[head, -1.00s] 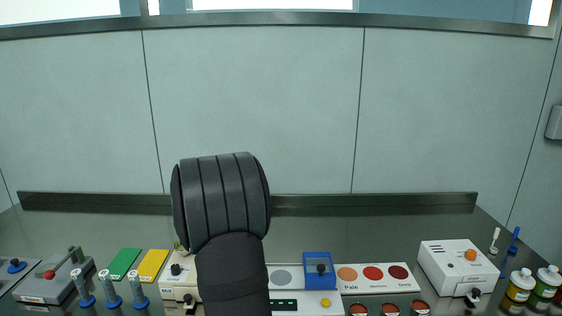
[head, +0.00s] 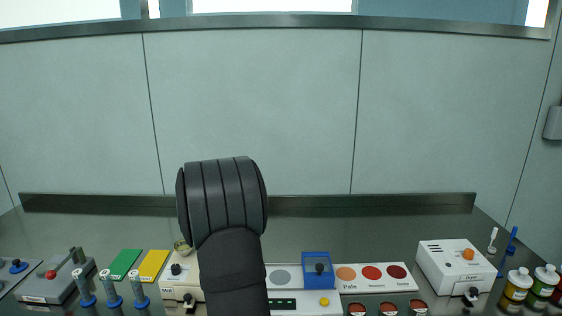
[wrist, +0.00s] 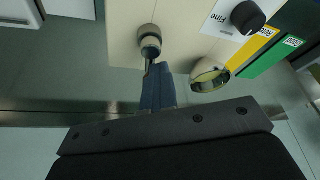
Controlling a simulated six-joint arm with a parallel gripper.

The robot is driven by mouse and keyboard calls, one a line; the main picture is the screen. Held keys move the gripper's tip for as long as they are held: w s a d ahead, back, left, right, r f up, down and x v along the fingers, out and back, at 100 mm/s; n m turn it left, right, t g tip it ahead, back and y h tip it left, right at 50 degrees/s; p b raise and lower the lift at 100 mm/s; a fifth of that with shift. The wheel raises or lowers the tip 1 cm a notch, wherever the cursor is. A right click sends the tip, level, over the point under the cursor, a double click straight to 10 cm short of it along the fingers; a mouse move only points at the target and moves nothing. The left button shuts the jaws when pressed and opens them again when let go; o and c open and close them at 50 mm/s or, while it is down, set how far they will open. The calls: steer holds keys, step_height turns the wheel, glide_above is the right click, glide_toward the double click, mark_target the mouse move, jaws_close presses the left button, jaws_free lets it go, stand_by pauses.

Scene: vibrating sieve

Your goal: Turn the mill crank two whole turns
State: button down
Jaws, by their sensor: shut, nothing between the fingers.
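The mill (head: 171,286) is a beige box at the lower left of centre in the head view, partly behind my arm, with a black dial on top. In the wrist view its beige body (wrist: 125,20) fills the top middle, with the dial (wrist: 248,14) marked "Fine". A round crank hub (wrist: 150,40) sticks out from its edge. My gripper's dark blue fingers (wrist: 157,85) are shut and empty, with their tips close to the hub and a thin grey part below it. I cannot tell whether they touch. My arm hides the gripper in the head view.
A metal cup (wrist: 208,75) sits beside the mill. A white panel with a blue box (head: 317,267) stands right. The bench behind is clear.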

steer(key=shift+w+a+f+t, duration=0.15)
steer(key=shift+w+t, duration=0.05)
steer(key=shift+w, duration=0.3)
steer(key=shift+w+a+f+t, duration=0.1)
steer(key=shift+w+t, duration=0.1)
steer(key=shift+w, duration=0.25)
steer(key=shift+w+d+f, duration=0.2)
steer(key=shift+w, duration=0.25)
steer(key=shift+w+d, duration=0.35)
steer(key=shift+d, duration=0.1)
steer(key=shift+w+d+f, duration=0.25)
steer(key=shift+w+f, duration=0.2)
steer(key=shift+w, duration=0.35)
steer(key=shift+s, duration=0.2)
steer(key=shift+s+d+r, duration=0.2)
steer(key=shift+s+d, duration=0.25)
steer(key=shift+s, duration=0.3)
steer(key=shift+s+d+r, duration=0.15)
steer(key=shift+s+d, duration=0.3)
steer(key=shift+s, duration=0.25)
steer(key=c, duration=1.2)
jaws_free()
steer(key=shift+c, duration=0.2)
